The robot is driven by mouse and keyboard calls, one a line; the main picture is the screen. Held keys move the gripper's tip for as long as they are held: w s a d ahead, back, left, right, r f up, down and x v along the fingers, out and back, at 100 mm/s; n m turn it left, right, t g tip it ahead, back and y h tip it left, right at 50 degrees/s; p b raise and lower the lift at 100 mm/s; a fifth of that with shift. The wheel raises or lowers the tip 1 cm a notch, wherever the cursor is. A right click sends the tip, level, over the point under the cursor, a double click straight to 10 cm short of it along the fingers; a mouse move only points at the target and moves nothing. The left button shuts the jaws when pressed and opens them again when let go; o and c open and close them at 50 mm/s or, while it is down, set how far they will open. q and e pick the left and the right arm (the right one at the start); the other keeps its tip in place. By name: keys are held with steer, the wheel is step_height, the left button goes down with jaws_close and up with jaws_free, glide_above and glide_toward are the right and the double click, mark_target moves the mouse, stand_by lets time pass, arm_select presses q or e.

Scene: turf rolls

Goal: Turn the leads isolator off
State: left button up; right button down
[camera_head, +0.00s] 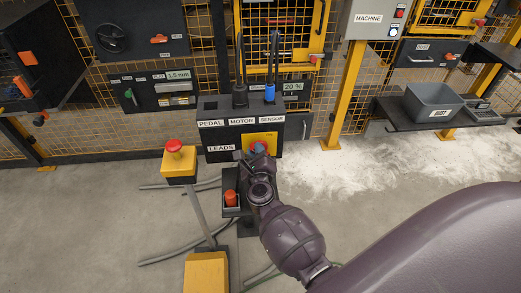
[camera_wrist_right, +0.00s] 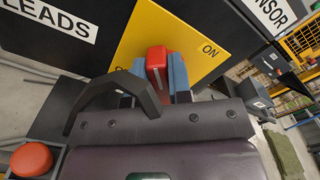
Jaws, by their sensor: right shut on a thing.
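The leads isolator is a red handle (camera_wrist_right: 157,60) on a yellow plate (camera_wrist_right: 190,30), on the front of a dark box (camera_head: 212,135) marked LEADS. The plate also shows in the head view (camera_head: 272,138). The word ON is on the plate, right of the handle in the wrist view; a label at lower left is mostly hidden. My right gripper (camera_wrist_right: 158,75) has its blue-grey fingers on both sides of the red handle, shut on it. It also shows in the head view (camera_head: 259,149), covering most of the handle. My left gripper is not in view.
A yellow post with a red button (camera_head: 174,147) stands left of the box. A small holder with a red-orange knob (camera_head: 231,198) is beside my right arm. Black and blue-based rods (camera_head: 270,92) stand on the box. A grey bin (camera_head: 433,101) sits on a shelf at right.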

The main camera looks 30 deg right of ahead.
steer(key=n, duration=0.1)
steer(key=n+p, duration=0.1)
steer(key=n, duration=0.1)
steer(key=shift+w+a, duration=0.15)
steer(key=shift+a, duration=0.05)
steer(key=n, duration=0.1)
steer(key=n+p, duration=0.1)
steer(key=shift+a+f+n, duration=0.1)
steer(key=shift+f+n, duration=0.15)
steer(key=shift+n, duration=0.05)
steer(key=shift+f+n+p, duration=0.25)
steer(key=shift+n+p, duration=0.05)
steer(key=shift+n, duration=0.8)
steer(key=shift+f+n, duration=0.2)
steer(key=shift+n, duration=0.5)
steer(key=shift+f+n, duration=0.1)
steer(key=shift+n, duration=0.2)
steer(key=c, duration=1.1)
jaws_free()
steer(key=shift+o, duration=0.3)
